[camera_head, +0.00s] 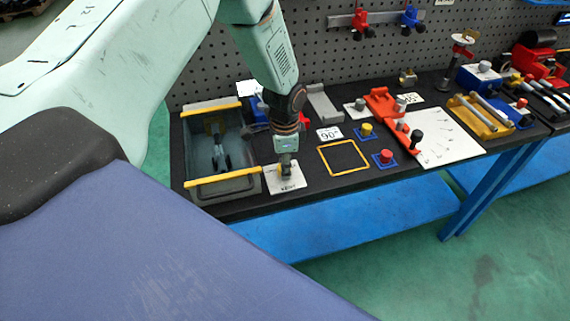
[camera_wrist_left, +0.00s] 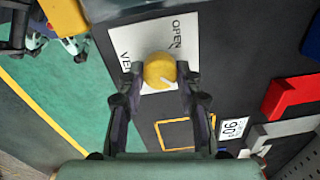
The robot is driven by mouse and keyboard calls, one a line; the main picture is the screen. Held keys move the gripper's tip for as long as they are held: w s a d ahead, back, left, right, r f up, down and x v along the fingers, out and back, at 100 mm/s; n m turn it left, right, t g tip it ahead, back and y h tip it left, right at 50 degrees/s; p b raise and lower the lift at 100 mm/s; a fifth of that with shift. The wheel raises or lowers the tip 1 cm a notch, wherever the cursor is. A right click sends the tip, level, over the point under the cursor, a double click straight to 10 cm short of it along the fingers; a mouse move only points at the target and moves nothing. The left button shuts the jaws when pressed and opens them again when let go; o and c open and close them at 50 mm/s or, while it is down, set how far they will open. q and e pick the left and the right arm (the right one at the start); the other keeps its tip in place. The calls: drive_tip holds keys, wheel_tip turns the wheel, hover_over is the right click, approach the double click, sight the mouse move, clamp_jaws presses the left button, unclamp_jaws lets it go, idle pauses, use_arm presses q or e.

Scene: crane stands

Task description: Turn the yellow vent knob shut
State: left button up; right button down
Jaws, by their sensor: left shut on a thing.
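The yellow vent knob (camera_wrist_left: 160,70) sits on a white plate (camera_wrist_left: 128,42) printed with "OPEN" and "VENT". A white mark shows on the knob's face, toward its lower right in the left wrist view. My left gripper (camera_wrist_left: 160,82) has one finger on each side of the knob and is shut on it. In the head view my left gripper (camera_head: 286,168) points down over the white plate (camera_head: 290,185) and hides most of the knob. My right gripper is in neither view.
A grey bin with yellow handles (camera_head: 190,165) stands just left of the plate. A yellow square outline (camera_head: 343,171), a red button (camera_head: 385,156) and a yellow button (camera_head: 366,129) lie to the right. A pegboard (camera_head: 320,60) rises behind.

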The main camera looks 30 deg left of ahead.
use_arm(q)
drive_tip(key=shift+r, duration=0.1)
idle(0.4)
drive_tip(key=o, duration=1.2)
drive_tip(key=shift+s+a, duration=0.1)
drive_tip(key=shift+c, duration=0.2)
drive_tip(key=shift+r, duration=0.3)
wheel_tip(320, 180, up, 11)
drive_tip(key=shift+r, duration=0.2)
drive_tip(key=shift+d, duration=0.2)
